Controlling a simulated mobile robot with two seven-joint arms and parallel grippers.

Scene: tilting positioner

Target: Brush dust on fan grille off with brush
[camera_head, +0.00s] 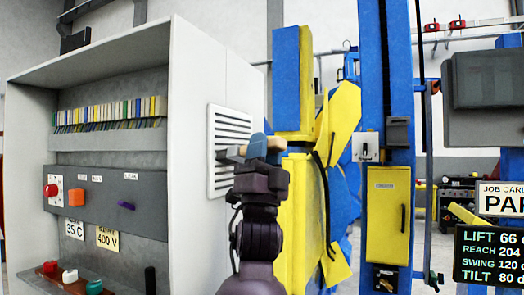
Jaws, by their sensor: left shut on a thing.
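The fan grille (231,128) is a white louvred panel on the side wall of an open grey cabinet, left of the picture's middle. My left gripper (262,158) is raised in front of the cabinet side and is shut on the brush (258,146). The brush shows a blue part and a pale wooden part, and a grey-brown end (230,155) points left over the lower grille. I cannot tell whether the brush touches the slats. The gripper and brush hide part of the grille's right side. No dust can be made out clearly. My right gripper is not in view.
The cabinet (183,120) holds a row of coloured terminals, a red knob (51,190) and an orange switch (78,197). Blue and yellow positioner columns (384,110) stand close on the right. A text display (489,257) is at the lower right.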

